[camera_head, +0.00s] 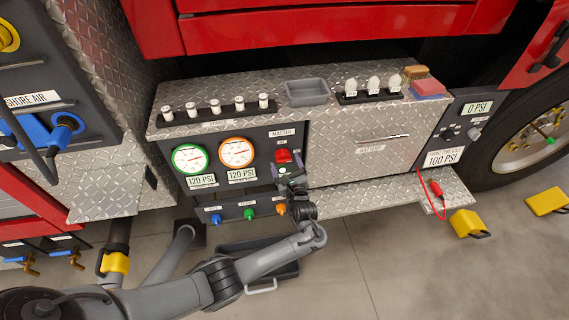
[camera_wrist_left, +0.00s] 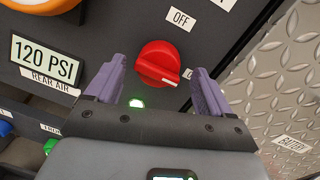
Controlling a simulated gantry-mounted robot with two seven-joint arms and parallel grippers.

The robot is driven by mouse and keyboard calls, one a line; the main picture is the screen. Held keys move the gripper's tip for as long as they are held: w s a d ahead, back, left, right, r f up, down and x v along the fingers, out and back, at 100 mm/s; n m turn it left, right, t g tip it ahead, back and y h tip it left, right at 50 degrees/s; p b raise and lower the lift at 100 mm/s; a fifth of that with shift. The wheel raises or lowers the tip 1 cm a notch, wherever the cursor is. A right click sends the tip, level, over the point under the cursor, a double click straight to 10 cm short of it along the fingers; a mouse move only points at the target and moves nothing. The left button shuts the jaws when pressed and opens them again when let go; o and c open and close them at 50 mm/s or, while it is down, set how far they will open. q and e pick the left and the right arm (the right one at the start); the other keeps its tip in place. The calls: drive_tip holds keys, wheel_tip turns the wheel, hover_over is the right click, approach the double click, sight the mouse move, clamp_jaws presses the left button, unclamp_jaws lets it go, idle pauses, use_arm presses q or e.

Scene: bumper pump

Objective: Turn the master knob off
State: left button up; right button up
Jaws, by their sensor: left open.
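The master knob is a red round knob (camera_wrist_left: 158,63) on the dark panel; it also shows in the head view (camera_head: 283,156) under the "MASTER" label. In the left wrist view its white pointer mark sits at its lower right, and an "OFF" label (camera_wrist_left: 181,19) is above it. A green light (camera_wrist_left: 137,103) glows just below the knob. My left gripper (camera_wrist_left: 158,85) is open, with its purple fingers to the left and right of the knob, apparently not touching it. In the head view my left gripper (camera_head: 287,178) is just below the knob. My right gripper is not in view.
Two gauges, green-rimmed (camera_head: 190,159) and orange-rimmed (camera_head: 236,153), each with a "120 PSI" plate, are left of the knob. Blue, green and orange small knobs (camera_head: 249,213) sit below. A diamond-plate drawer (camera_head: 365,150) is right. A grey tray (camera_head: 307,92) lies on top.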

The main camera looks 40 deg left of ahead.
sight(283, 158)
use_arm(q)
drive_tip(key=shift+x, duration=1.1)
drive_tip(key=shift+s, duration=0.1)
drive_tip(key=c, duration=1)
